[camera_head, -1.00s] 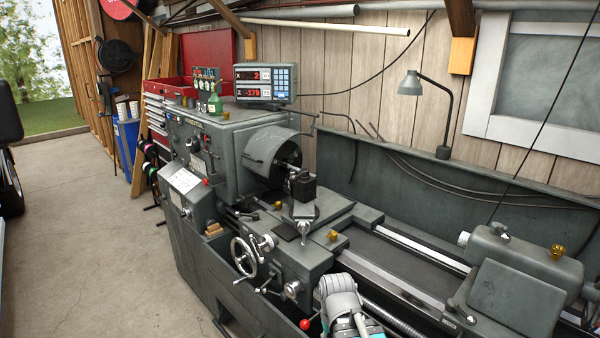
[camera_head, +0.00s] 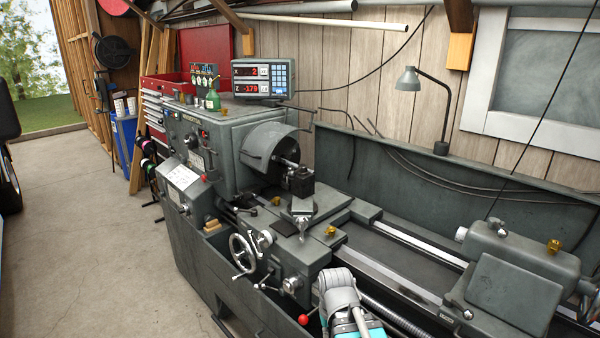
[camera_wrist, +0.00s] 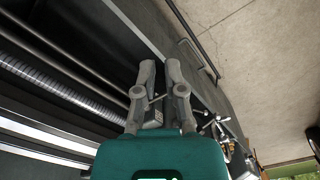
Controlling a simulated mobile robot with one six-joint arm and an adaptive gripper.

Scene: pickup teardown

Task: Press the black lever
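The grey lathe (camera_head: 235,150) fills the middle and right of the head view. Its carriage carries a handwheel (camera_head: 242,253) and small levers. A lever with a red knob (camera_head: 304,320) sticks out low at the carriage front, just left of my arm. I cannot tell which small dark part is the black lever. In the wrist view, my gripper (camera_wrist: 160,68) points over the lathe's edge, its two grey fingers close together with a narrow empty gap. A thin rod (camera_wrist: 157,98) shows between the finger bases. The fingertips are hidden in the head view.
The tailstock (camera_head: 515,275) stands on the bed at the right. A bent lamp (camera_head: 408,80) and a digital readout (camera_head: 263,77) rise behind. Concrete floor (camera_head: 90,220) is clear at the left. A red tool chest (camera_head: 157,105) stands beyond the headstock.

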